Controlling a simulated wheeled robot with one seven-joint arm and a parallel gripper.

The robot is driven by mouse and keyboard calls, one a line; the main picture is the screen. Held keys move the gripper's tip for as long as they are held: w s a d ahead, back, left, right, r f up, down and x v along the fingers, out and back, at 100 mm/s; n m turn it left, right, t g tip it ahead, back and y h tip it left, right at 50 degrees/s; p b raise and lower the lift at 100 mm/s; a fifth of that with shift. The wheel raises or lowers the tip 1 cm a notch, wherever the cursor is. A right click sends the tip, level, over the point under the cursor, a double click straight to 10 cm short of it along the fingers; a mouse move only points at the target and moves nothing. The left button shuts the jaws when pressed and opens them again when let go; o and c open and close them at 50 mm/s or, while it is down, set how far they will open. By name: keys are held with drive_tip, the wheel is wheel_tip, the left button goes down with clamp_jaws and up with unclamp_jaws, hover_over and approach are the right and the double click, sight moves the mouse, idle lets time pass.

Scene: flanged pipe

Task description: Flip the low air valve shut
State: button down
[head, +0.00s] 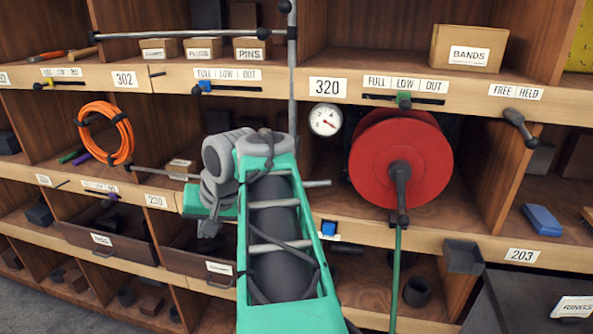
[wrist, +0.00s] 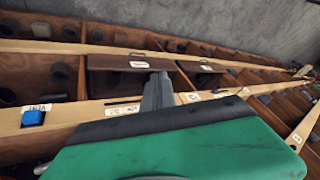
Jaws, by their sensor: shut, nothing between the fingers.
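What looks like the same block (wrist: 33,117) is at the left in the wrist view. My gripper (head: 208,230) is left of it in the head view, partly behind my arm. In the wrist view my gripper (wrist: 158,82) is shut and empty, pointing at the drawer fronts and apart from the blue block. Whether the block is open or shut is unclear.
A red hose reel (head: 400,160) with a hanging green hose is right of my arm, beside a round gauge (head: 325,120). A grey lever (head: 518,125) sits under the FREE HELD label. Dark drawers (head: 105,240) are at left. A thin post (head: 292,70) rises behind my arm.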

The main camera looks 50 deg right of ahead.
drive_tip(key=s+d+r+m+h, duration=0.1)
drive_tip(key=s+d+r+m, duration=0.1)
drive_tip(key=s+d+r, duration=0.2)
drive_tip(key=s+d+r+m+h+p, duration=0.1)
drive_tip(key=s+d+r, duration=0.3)
drive_tip(key=d, duration=0.6)
drive_tip(key=s+d+r+m+h, duration=0.1)
drive_tip(key=s+d+r+m, duration=0.2)
drive_tip(key=s+d, duration=0.4)
drive_tip(key=shift+s+d+r+m, duration=0.25)
drive_tip(key=shift+s+r+m, duration=0.15)
drive_tip(key=shift+s+r, duration=0.15)
drive_tip(key=shift+w, duration=0.1)
drive_tip(key=w+d+f+b, duration=0.1)
drive_tip(key=w+f+b, duration=0.2)
drive_tip(key=w+f, duration=0.5)
drive_tip(key=shift+w+d, duration=0.4)
drive_tip(key=shift+w, duration=0.25)
